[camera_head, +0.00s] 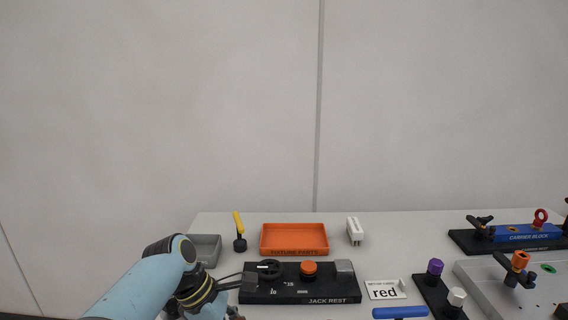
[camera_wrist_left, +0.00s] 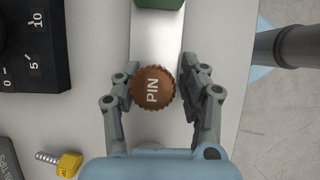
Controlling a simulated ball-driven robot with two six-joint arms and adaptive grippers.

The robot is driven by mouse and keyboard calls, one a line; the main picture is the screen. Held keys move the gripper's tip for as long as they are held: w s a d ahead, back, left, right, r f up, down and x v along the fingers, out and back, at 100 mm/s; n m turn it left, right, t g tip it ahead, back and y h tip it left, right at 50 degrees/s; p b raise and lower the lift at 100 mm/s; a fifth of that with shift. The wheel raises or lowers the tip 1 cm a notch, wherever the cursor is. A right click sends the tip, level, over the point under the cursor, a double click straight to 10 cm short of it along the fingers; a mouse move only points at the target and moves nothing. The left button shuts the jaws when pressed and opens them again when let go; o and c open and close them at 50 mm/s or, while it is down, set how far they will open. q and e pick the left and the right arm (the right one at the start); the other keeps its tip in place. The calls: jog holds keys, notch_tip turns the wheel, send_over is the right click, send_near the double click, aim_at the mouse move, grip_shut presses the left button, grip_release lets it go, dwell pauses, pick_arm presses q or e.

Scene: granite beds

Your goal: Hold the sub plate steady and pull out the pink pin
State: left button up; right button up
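No pink pin can be made out in either view. A grey plate (camera_head: 482,283) with holes and an orange knob (camera_head: 520,259) lies at the right edge of the head view; I cannot tell if it is the sub plate. The right finger looks clear of the cap; contact on the left is unclear. My right gripper is not seen.
A black jack rest (camera_head: 330,292) and an orange fixture-parts tray (camera_head: 294,252) stand mid-table. A blue carrier block (camera_head: 528,231) is far right. Purple (camera_head: 435,267) and white (camera_head: 457,297) knobs stand on a black base. A yellow-headed bolt (camera_wrist_left: 68,164) lies near the left gripper.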

pick_arm(q)
jog(key=o, duration=0.5)
jog(key=shift+o, duration=0.2)
jog(key=shift+a+r, duration=0.1)
jog(key=v, duration=1.1)
jog(key=shift+a+r, duration=0.15)
jog(key=shift+r, duration=0.2)
